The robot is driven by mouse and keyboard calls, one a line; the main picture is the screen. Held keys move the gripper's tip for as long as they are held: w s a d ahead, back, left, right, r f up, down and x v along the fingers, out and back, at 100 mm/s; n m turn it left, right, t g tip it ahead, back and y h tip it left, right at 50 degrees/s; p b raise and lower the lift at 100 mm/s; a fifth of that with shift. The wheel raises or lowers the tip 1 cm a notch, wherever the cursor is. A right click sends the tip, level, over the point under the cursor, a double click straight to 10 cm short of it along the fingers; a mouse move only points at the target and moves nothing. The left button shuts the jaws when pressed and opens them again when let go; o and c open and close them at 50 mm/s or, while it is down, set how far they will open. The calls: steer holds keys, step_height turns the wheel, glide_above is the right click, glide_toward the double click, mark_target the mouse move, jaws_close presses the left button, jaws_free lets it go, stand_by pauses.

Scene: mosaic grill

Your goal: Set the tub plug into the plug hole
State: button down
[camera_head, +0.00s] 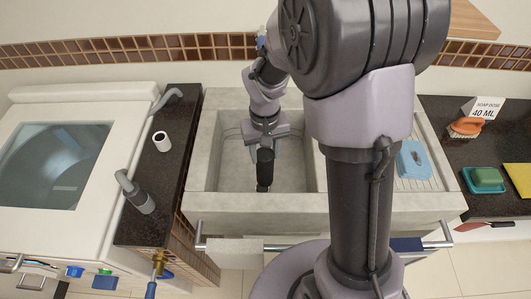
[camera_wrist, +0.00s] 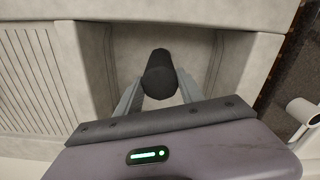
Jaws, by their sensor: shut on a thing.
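The tub plug, seen as a black cylinder (camera_head: 265,172), is held between the fingers of my gripper (camera_head: 264,148) over the grey stone sink basin (camera_head: 296,170). In the wrist view the plug (camera_wrist: 160,70) stands out between the two grey fingers of my gripper (camera_wrist: 160,88), which are shut on it. Pale basin floor shows around it. I cannot tell how far the plug's lower end is from the floor. No plug hole is visible; it may be hidden under the plug or my arm.
A ridged drainer with a blue item (camera_head: 413,160) is right of the basin. Basin walls surround my gripper.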

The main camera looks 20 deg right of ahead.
step_height(320, 180, up, 14)
steer(key=w+m+p, duration=0.2)
steer(key=m+p, duration=0.1)
steer(key=p, duration=0.7)
steer(key=f+b, duration=0.3)
steer(key=f, duration=0.2)
steer(key=f+b, duration=0.3)
steer(key=f, duration=0.1)
steer(key=f+b, duration=0.4)
steer(key=f, duration=0.1)
steer(key=shift+a+f, duration=0.25)
steer(key=shift+f, duration=0.1)
step_height(320, 180, down, 6)
steer(key=b, duration=0.5)
steer(key=shift+s+r, duration=0.1)
steer(key=shift+r, duration=0.05)
steer(key=shift+f+b, duration=0.9)
steer(key=shift+f, duration=0.2)
steer(key=c, duration=0.6)
jaws_free()
steer(key=shift+c, duration=0.2)
